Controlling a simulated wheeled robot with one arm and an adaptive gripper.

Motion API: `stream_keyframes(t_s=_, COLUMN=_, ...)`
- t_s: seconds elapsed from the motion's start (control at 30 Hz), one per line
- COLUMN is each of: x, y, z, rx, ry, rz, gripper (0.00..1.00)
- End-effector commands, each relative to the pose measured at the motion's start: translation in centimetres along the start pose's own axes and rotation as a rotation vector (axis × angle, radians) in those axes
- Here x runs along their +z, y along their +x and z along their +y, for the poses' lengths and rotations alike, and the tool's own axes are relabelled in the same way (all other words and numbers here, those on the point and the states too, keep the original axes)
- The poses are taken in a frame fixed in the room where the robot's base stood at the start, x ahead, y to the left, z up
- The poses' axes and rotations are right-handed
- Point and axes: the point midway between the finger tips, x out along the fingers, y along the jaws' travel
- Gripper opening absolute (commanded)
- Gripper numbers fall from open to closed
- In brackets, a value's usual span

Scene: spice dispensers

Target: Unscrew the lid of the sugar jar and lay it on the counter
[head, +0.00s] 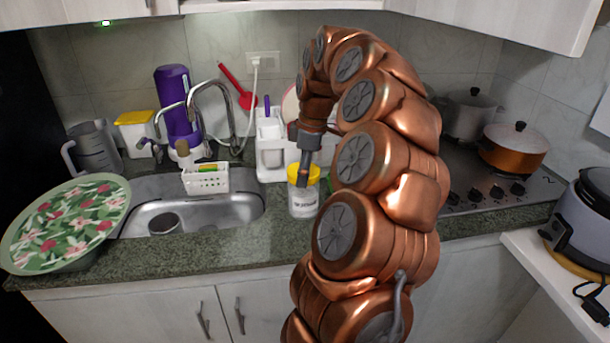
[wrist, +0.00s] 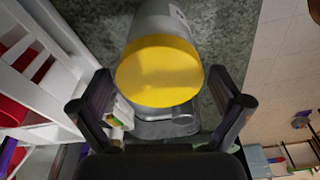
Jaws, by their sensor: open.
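The sugar jar (head: 302,206) is a pale jar with a label, standing upright on the counter (head: 232,250) just right of the sink. Its yellow lid (head: 293,171) sits on top of it. In the wrist view the round yellow lid (wrist: 160,70) faces the camera, with the grey-white jar body (wrist: 160,22) behind it. My gripper (head: 304,178) points down over the jar, partly in front of the lid. In the wrist view my gripper (wrist: 161,104) is open, with one finger to each side of the lid and visible gaps between them. Nothing is held.
A white rack (head: 270,150) stands behind the jar. The stove (head: 490,190) with pots is on the right. Some bare counter lies in front of the sink.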

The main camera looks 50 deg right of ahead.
Motion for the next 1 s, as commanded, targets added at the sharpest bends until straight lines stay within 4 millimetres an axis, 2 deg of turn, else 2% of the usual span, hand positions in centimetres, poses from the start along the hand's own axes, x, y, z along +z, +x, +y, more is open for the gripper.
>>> stream_keyframes(t_s=1.0, x=0.03, y=0.12, z=0.05, rx=0.078, ry=0.486, rz=0.002, gripper=1.0)
